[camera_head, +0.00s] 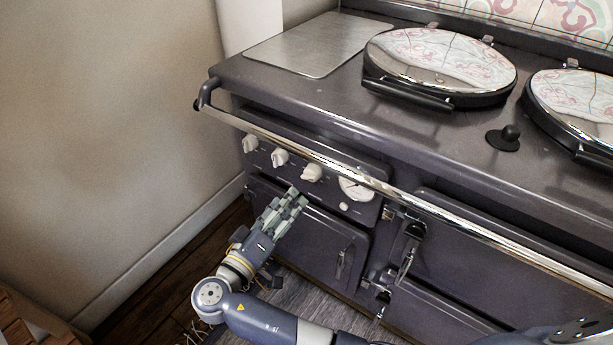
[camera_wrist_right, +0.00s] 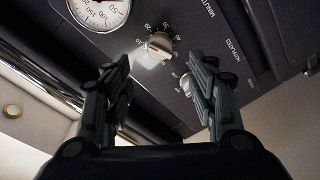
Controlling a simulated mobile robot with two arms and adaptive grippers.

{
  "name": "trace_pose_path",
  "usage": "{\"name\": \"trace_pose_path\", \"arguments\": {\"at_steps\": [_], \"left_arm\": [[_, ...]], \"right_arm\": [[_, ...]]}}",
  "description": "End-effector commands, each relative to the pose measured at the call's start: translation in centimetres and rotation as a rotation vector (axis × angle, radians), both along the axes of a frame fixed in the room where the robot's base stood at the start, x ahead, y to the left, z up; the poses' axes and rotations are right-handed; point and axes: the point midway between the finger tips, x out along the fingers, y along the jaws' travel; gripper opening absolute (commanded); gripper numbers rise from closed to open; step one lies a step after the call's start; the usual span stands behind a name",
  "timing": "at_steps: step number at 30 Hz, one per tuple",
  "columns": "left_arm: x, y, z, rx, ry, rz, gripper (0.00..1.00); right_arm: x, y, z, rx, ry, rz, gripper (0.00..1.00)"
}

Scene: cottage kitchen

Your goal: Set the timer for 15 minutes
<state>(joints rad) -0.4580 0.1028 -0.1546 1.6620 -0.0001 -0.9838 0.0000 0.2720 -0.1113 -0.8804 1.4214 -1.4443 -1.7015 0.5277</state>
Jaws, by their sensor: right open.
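The timer knob (camera_head: 312,172), a cream knob, is on the dark stove's front panel, just left of the round gauge. In the right wrist view the timer knob (camera_wrist_right: 158,45) has numbers around it and the word MINUTES beside it. My right gripper (camera_head: 290,202) is in front of the panel, below and left of this knob. In the wrist view the right gripper (camera_wrist_right: 160,72) has its fingers wide apart, with nothing between them; the knob appears beyond the gap, apart from both fingers. The exact pointer setting is too small to read. My left gripper is not in view.
Two other knobs (camera_head: 265,150) are left of the timer. A chrome rail (camera_head: 300,152) runs along the stove front above the panel. The gauge (camera_head: 355,188) and door latches (camera_head: 408,250) are to the right. A bare wall (camera_head: 110,120) stands at left.

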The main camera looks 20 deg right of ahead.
Motion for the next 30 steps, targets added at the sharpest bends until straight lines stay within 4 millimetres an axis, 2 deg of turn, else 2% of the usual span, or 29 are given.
{"name": "trace_pose_path", "arguments": {"at_steps": [6,12,18,26,27,30], "left_arm": [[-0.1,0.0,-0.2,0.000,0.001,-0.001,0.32],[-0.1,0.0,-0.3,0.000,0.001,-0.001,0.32],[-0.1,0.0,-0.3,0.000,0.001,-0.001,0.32],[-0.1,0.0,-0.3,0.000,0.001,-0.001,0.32],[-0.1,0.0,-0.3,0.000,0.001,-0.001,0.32],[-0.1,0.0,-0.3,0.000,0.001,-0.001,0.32]], "right_arm": [[3.0,-3.2,0.2,-0.002,-0.004,-0.001,0.53],[5.2,-5.5,0.1,-0.001,-0.003,0.000,0.53],[6.2,-6.5,0.1,0.002,-0.003,0.001,0.53],[6.3,-6.6,0.1,0.002,-0.002,0.001,0.53],[6.3,-6.6,0.1,0.002,-0.002,0.001,0.48],[6.3,-6.5,0.1,0.002,-0.002,0.001,0.26]]}}
